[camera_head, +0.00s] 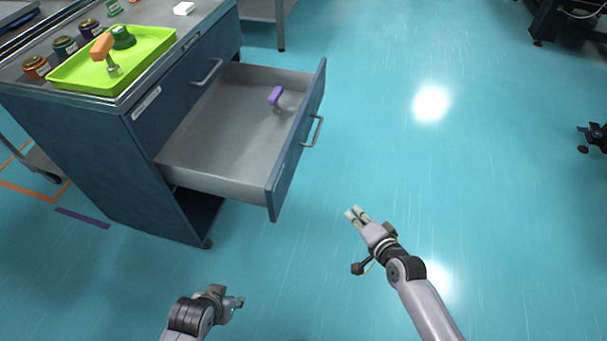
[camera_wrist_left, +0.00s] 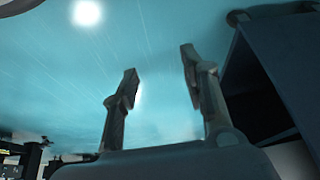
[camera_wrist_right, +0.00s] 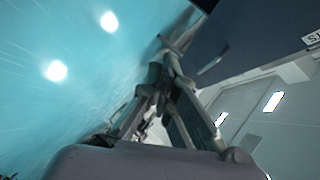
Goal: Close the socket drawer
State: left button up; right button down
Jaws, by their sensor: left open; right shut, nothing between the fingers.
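The socket drawer (camera_head: 235,130) is pulled far out of a dark blue cabinet (camera_head: 110,165) in the head view. Its front panel (camera_head: 298,145) faces right and carries a metal handle (camera_head: 313,131). A purple-handled tool (camera_head: 275,96) is inside, near the back side wall. My right gripper (camera_head: 354,213) is shut and empty, to the right of and below the drawer front, apart from it. The right wrist view shows its fingers together (camera_wrist_right: 165,65). My left gripper (camera_head: 240,303) is open and empty, low in the head view, below the cabinet. Its spread fingers (camera_wrist_left: 160,65) show in the left wrist view.
A green tray (camera_head: 112,60) with an orange-handled tool sits on the cabinet top, beside several small jars (camera_head: 36,67). Another drawer handle (camera_head: 207,72) shows on the cabinet face. The teal floor (camera_head: 430,170) right of the drawer is clear.

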aim_at(293, 140)
jog(key=w+a+r+m+t+y+b, duration=0.25)
jog(key=a+r+y+b, duration=0.2)
jog(key=r+b, duration=0.5)
pick_arm(q)
jog(key=w+d+r+t+h, duration=0.1)
jog(key=w+d+r+t, duration=0.1)
jog(key=w+r+t, duration=0.2)
jog(key=w+d+r+t+h+b, duration=0.1)
jog(key=w+r+t, duration=0.3)
jog(key=r, duration=0.6)
jog(key=shift+w+d+r+t, duration=0.3)
jog(key=shift+w+d+t, duration=0.1)
jog(key=shift+w, duration=0.4)
pick_arm(e)
jog(key=shift+m+t+h, duration=0.25)
jog(key=shift+t, duration=0.2)
jog(key=shift+w+a+r, duration=0.35)
jog(key=shift+w+a, duration=1.2)
jog(key=shift+a, duration=0.05)
jog(key=shift+w+a+r, duration=0.3)
jog(key=shift+w+a, duration=1.2)
jog(key=shift+a, duration=0.05)
jog(key=shift+w+a+r, duration=0.35)
jog(key=shift+w+a, duration=1.2)
jog(key=shift+a, duration=0.05)
